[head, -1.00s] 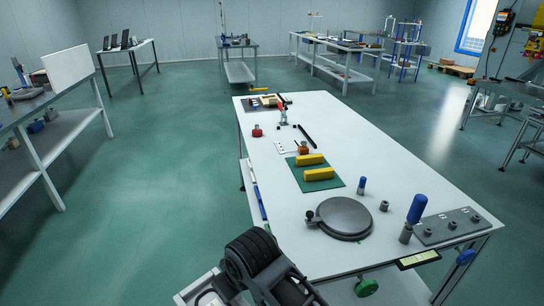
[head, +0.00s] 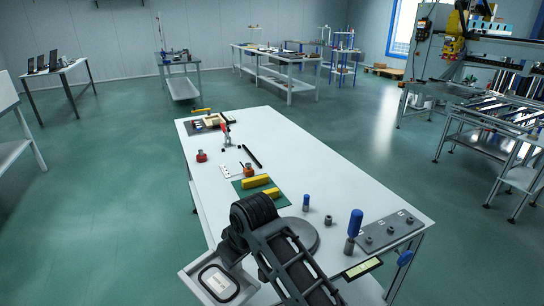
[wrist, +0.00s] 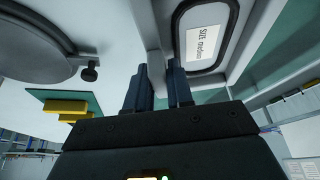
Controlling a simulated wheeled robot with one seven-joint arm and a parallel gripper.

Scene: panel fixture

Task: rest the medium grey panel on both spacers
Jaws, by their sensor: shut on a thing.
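The medium grey panel (head: 189,276), pale with a black rounded outline, is held beside the near left of the table in the head view. In the wrist view the panel (wrist: 208,15) carries a label reading "SIZE medium". My gripper (wrist: 158,72) is shut on its edge. In the head view my arm hides the fingers. Two yellow blocks, apparently the spacers, lie side by side on a green mat (head: 239,193): the far block (head: 255,181) and the near block (head: 264,195). They also show at left in the wrist view (wrist: 66,106), apart from the panel.
A round grey disc (head: 303,231) lies near the mat, partly covered by my arm. A blue-handled tool (head: 355,223), a small blue-topped piece (head: 306,201), a nut (head: 328,219) and a grey plate with holes (head: 390,233) are at right. A red-topped clamp (head: 226,130) stands farther back.

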